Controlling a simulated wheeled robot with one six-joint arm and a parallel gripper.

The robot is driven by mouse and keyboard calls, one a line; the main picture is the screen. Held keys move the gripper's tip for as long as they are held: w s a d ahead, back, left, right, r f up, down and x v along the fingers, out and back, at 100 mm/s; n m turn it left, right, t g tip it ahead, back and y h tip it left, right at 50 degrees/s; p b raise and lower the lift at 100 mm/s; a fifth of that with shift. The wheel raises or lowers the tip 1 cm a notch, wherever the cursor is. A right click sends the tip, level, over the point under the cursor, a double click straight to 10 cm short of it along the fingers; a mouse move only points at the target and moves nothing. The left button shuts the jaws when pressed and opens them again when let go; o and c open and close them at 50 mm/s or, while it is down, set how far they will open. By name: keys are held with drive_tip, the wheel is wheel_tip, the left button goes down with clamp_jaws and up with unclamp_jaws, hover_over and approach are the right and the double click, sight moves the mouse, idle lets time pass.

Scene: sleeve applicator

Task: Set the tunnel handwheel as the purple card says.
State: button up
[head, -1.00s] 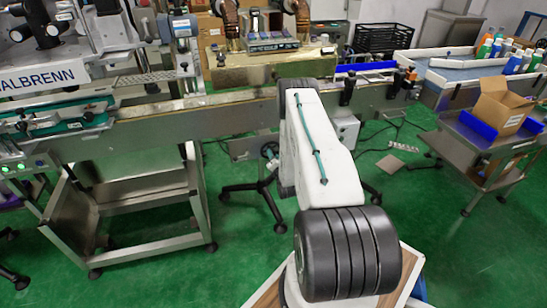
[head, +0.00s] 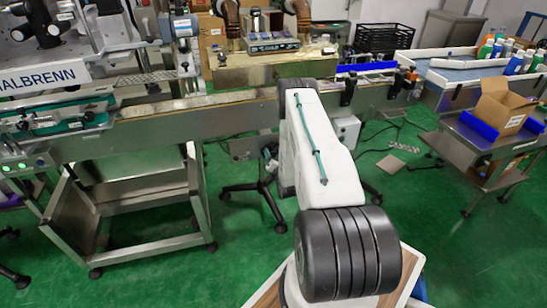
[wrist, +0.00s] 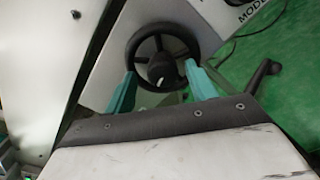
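The black handwheel (wrist: 160,68), with spokes and a dark central hub, sits on a light grey panel in the wrist view. A small whitish mark shows on the hub. My gripper (wrist: 160,72) has two teal fingers, spread apart, one at the lower left and one at the lower right of the wheel. They look close to the rim; I cannot tell if they touch it. I cannot make out a purple card.
The conveyor (head: 215,121) runs across above the wheel area. A steel cart (head: 130,205) stands at left. A side table (head: 490,140) with an open cardboard box (head: 500,103) stands at right. A dark stand leg (wrist: 262,78) and cable lie right of the wheel.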

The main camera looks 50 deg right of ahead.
drive_tip(key=shift+s+d, duration=0.1)
drive_tip(key=shift+s, duration=0.1)
drive_tip(key=shift+s, duration=0.3)
drive_tip(key=v, duration=0.7)
drive_tip(key=shift+a, duration=0.25)
drive_tip(key=shift+w, duration=0.1)
